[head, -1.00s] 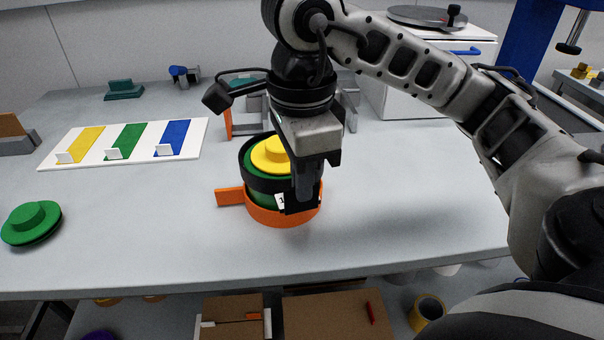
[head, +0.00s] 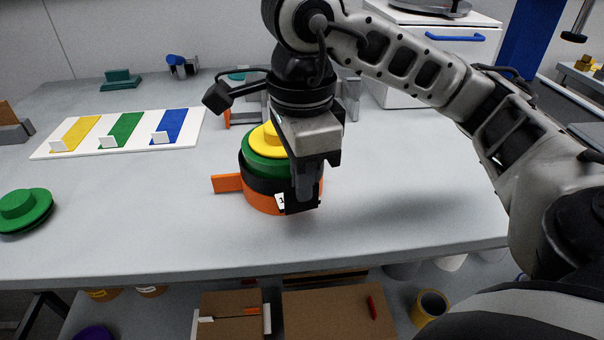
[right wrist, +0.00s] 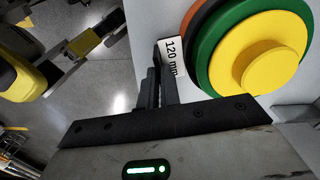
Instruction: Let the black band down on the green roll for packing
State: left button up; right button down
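The green roll (head: 262,166) stands upright on the bench with a yellow stepped disc (head: 264,141) on top. The black band (head: 258,183) is around the roll's lower part, just above or against an orange ring (head: 262,203) with a side tab. My right gripper (head: 303,199) is at the near right side of the roll, fingers down. It appears shut on the band's black side piece beside a white label (head: 281,201). In the right wrist view the label reads 120 mm (right wrist: 171,57) beside the fingers (right wrist: 162,75). The exact grip is partly hidden. My left gripper is not in view.
A white board (head: 90,152) with yellow, green and blue stripes lies at the left. A green stepped disc (head: 24,209) is at the left front. An orange and grey stand (head: 228,117) is behind the roll. The bench is clear to the right.

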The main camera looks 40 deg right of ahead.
jog(key=shift+f, duration=0.25)
jog(key=c, duration=1.5)
grip_release()
jog(key=shift+c, duration=0.2)
